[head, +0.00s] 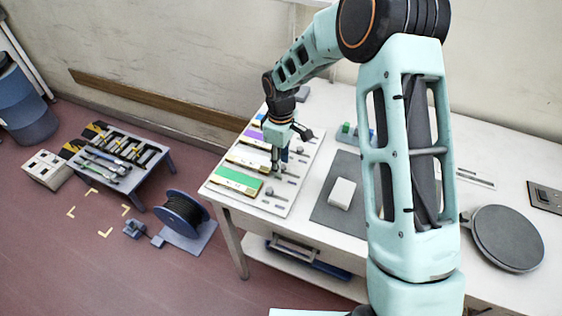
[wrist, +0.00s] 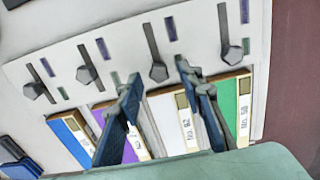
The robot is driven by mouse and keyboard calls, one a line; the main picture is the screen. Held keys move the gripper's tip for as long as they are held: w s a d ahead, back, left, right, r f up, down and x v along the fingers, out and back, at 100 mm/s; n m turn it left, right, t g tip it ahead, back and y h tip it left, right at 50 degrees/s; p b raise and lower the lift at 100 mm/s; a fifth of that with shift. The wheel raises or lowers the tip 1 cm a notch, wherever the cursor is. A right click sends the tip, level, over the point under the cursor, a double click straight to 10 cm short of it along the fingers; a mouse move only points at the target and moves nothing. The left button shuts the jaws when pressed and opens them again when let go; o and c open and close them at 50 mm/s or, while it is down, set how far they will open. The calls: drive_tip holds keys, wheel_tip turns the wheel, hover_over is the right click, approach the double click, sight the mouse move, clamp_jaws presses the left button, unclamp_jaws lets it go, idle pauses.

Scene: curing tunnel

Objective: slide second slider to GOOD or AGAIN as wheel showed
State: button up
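A white slider board (head: 285,200) lies on the table; it also shows in the wrist view (wrist: 130,45). Its slots have dark knobs, with small purple and green marks beside them, beside blue, purple, white and green blocks. The slider knob (wrist: 158,72) by the white block (wrist: 172,122), second from the green end, sits at the block end of its slot. My gripper (head: 277,168) is low over the board. In the wrist view its fingers (wrist: 162,78) are apart, one on each side of that knob; I cannot tell whether they touch it. No GOOD or AGAIN wording is readable.
A white box (head: 342,192) lies on a grey mat (head: 326,211) right of the board. A dark round disc (head: 508,238) is at the table's right. A cable spool (head: 182,214) and a tool bench (head: 122,150) stand on the floor at left.

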drive_tip(key=shift+r, duration=0.1)
wheel_tip(320, 180, up, 12)
idle(0.4)
idle(0.4)
